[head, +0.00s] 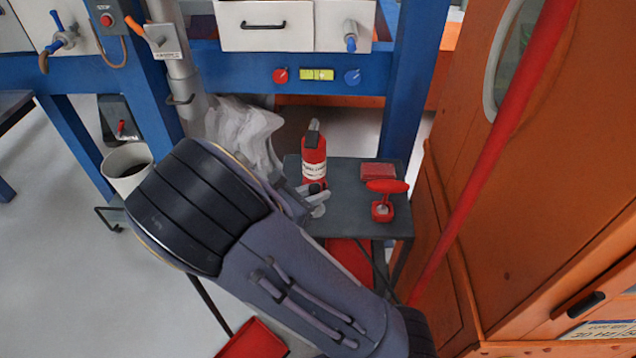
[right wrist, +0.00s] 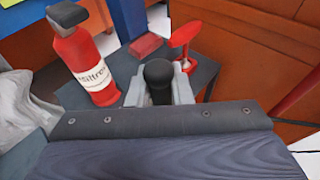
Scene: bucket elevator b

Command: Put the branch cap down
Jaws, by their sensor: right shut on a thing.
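My right gripper (head: 317,197) reaches over the small dark cart (head: 345,222). In the right wrist view, its grey fingers (right wrist: 158,92) are shut on a dark, round-ended piece, which I take to be the branch cap (right wrist: 158,72). Only its upper end shows; its lower part is hidden by my gripper, so I cannot tell whether it touches the cart top. In the head view it is mostly hidden among the fingers. My left gripper is not in view.
A red bottle (head: 314,160) with a white label stands close behind the gripper. A red-handled tool (head: 383,208) and a flat red box (head: 378,171) are on the cart's right side. A grey-white bag (head: 243,135) is to the left. Orange cabinetry (head: 520,200) bounds the right.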

